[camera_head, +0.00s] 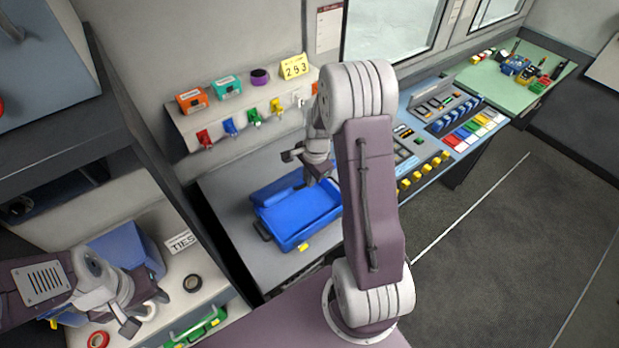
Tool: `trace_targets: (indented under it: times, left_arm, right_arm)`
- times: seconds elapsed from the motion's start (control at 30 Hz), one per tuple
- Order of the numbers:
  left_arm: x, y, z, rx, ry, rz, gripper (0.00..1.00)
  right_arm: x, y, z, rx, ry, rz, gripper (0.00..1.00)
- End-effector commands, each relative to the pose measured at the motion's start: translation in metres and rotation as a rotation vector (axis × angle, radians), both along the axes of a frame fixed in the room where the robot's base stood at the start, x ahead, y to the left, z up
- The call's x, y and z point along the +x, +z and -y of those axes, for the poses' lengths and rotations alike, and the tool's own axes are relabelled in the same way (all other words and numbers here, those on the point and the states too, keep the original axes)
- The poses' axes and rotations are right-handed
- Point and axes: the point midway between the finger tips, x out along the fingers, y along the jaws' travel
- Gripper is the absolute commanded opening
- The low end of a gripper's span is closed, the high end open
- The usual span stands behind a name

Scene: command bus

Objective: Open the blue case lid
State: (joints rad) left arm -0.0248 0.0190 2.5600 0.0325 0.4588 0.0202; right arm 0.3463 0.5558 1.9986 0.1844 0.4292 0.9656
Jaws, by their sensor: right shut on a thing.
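The blue case (300,217) sits on the grey desk in the head view, with a dark handle (262,231) at its left and a yellow latch (303,246) on its near edge. Its blue lid (277,187) shows as a slanted panel along the far side. My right gripper (312,179) reaches down at the far side of the case and is shut on the lid's edge; the arm partly hides the contact and the case's right end. My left gripper (146,312) is open and empty over the white counter at lower left, away from the case.
A shelf (238,108) with coloured padlocks, boxes and a yellow number card stands behind the case. A control console (430,150) lies to the right.

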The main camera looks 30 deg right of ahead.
Motion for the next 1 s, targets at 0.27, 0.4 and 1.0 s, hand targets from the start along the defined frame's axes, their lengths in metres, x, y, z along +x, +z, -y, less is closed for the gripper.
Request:
trace_targets:
  times: [0.27, 0.4, 1.0]
  left_arm:
    - [0.0, 0.0, 0.0, 0.0, 0.0, 0.0, 0.36]
    - [0.0, 0.0, 0.0, 0.0, 0.0, 0.0, 0.36]
    - [0.0, -0.012, 0.0, 0.0, 0.0, 0.0, 0.36]
  right_arm:
    - [0.0, 0.0, -0.001, 0.001, 0.001, -0.001, 0.0]
    - [0.0, 0.0, -0.001, 0.002, 0.0, -0.002, 0.2]
    - [-0.008, 0.054, 0.001, -0.001, 0.0, 0.005, 0.2]
